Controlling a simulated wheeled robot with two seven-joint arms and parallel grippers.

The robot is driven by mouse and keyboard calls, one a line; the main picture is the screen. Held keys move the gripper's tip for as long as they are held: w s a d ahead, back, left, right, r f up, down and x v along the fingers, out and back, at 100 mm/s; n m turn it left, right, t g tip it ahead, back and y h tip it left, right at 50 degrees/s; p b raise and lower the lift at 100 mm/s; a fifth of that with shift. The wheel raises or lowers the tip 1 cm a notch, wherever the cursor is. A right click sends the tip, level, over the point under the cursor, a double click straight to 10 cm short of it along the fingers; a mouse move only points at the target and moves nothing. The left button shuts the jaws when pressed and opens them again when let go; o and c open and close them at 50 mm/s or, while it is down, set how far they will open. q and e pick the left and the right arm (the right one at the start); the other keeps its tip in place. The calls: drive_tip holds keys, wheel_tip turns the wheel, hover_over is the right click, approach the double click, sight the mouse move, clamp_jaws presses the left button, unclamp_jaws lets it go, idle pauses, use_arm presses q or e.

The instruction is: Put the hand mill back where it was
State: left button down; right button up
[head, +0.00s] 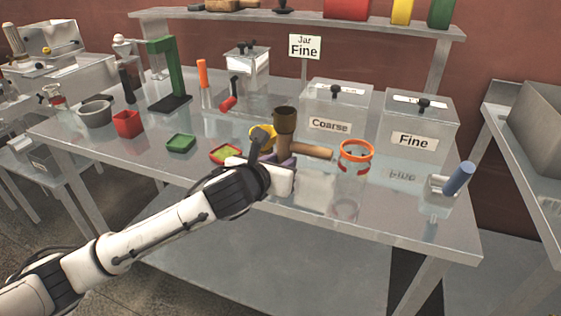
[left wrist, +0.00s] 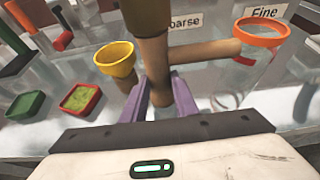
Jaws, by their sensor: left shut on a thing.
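The hand mill (head: 285,122) has a dark brass-brown cup on top, a wooden body and a wooden arm sticking out to the right. My left gripper (head: 276,161) is shut on its body, with the mill roughly upright over the middle of the table. In the left wrist view the mill (left wrist: 154,55) stands between the purple fingers (left wrist: 172,95). Its arm points toward the orange-rimmed clear jar (head: 354,180). I cannot tell whether its lower end touches the table; the gripper hides it. My right gripper is not in view.
A yellow-rimmed cup (left wrist: 115,60) stands close left of the mill. Left are a red-rimmed dish (head: 225,154), a green dish (head: 181,143) and a red box (head: 128,123). Behind are Coarse (head: 330,100) and Fine (head: 420,115) bins. A blue-handled tool (head: 458,180) is at right.

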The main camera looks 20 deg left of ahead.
use_arm(q)
drive_tip(key=shift+f, duration=0.25)
drive_tip(key=c, duration=1.3)
unclamp_jaws()
drive_tip(key=shift+c, duration=0.2)
drive_tip(key=shift+f, duration=0.25)
drive_tip(key=v, duration=1.1)
drive_tip(key=s+d+f+n+g+h, duration=0.1)
drive_tip(key=s+d+f+n+h, duration=0.15)
drive_tip(key=f+n, duration=0.5)
drive_tip(key=s+d+f+n+g+h, duration=0.1)
drive_tip(key=s+d+f+n+g, duration=0.15)
drive_tip(key=f+n, duration=0.5)
drive_tip(key=s+a+f+n+g+y, duration=0.1)
drive_tip(key=s+a+f+n, duration=0.1)
drive_tip(key=s+f+n, duration=1.5)
wheel_tip(320, 180, down, 3)
drive_tip(key=shift+a+r+n, duration=0.1)
drive_tip(key=shift+a+n, duration=0.1)
drive_tip(key=shift+n, duration=0.5)
